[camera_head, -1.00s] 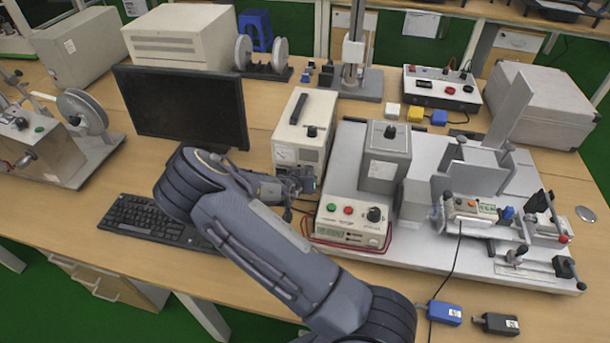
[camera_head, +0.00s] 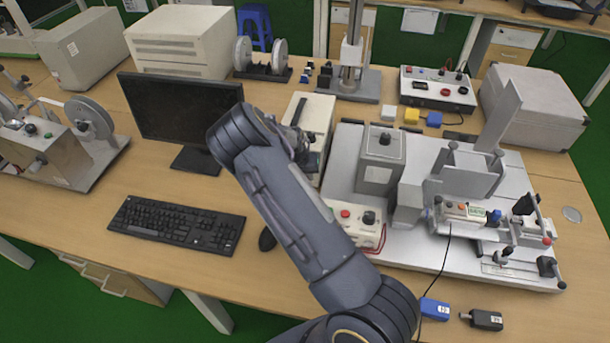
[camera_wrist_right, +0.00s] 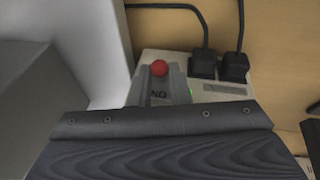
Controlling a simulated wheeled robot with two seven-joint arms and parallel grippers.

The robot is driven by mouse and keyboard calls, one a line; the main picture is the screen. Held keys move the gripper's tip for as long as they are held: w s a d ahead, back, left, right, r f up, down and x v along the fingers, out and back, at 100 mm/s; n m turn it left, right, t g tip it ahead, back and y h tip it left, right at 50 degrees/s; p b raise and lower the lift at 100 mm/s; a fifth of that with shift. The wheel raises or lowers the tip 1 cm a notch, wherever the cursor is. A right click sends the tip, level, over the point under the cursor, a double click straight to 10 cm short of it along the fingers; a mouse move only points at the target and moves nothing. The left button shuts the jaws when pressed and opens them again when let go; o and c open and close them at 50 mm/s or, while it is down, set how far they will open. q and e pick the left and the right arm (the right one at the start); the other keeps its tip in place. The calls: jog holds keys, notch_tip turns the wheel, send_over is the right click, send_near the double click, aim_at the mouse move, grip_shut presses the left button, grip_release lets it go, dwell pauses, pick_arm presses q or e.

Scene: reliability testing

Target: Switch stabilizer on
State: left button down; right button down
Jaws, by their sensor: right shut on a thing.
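The stabilizer appears to be the pale box (camera_head: 308,112) with a black handle, right of the monitor in the head view; my right arm hides much of its front. My right gripper (camera_head: 312,155) is at the box, its fingertips mostly hidden there. In the right wrist view, my dark gripper body fills the bottom, and the grey fingers (camera_wrist_right: 160,92) are closed at a red knob (camera_wrist_right: 159,68). Exact finger contact is hard to see. My left gripper is not in view.
Two black plugs (camera_wrist_right: 218,66) with cables sit close right of the fingers. A grey wall (camera_wrist_right: 95,40) stands close on their left. The monitor (camera_head: 182,110), keyboard (camera_head: 177,223) and grey test rig (camera_head: 383,160) flank the arm in the head view.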

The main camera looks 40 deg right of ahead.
dwell(0.4)
jog(key=c, duration=1.4)
grip_release()
jog(key=shift+r, duration=0.1)
jog(key=shift+b+v, duration=0.7)
jog(key=shift+v, duration=3.1)
